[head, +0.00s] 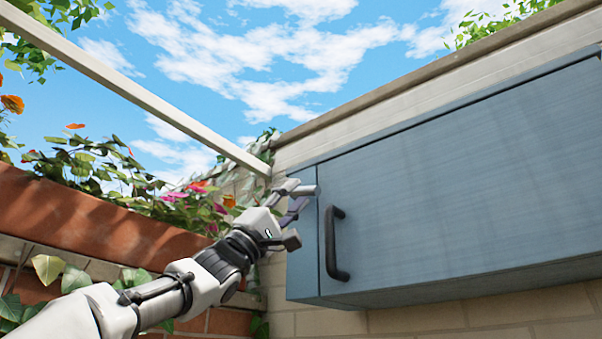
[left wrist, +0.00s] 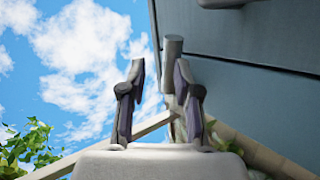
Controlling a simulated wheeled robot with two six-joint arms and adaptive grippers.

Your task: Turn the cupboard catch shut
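The blue cupboard (head: 460,180) hangs on the wall, and its door looks closed. A grey, rounded bar that looks like the catch (head: 306,190) is at the cupboard's left end, near the door seam. In the left wrist view the catch (left wrist: 172,48) shows beyond the fingers, close to the right finger and partly hidden behind it. My left gripper (head: 294,212) is at the cupboard's left end beside the catch. Its fingers (left wrist: 158,78) stand apart with a gap between them. I cannot tell whether a finger touches the catch. My right gripper is in neither view.
A black handle (head: 335,243) stands out from the door just right of my left gripper. A brick planter (head: 90,215) with flowers and leaves is at the left. A pale beam (head: 140,92) runs overhead to the wall. The space below the cupboard is clear.

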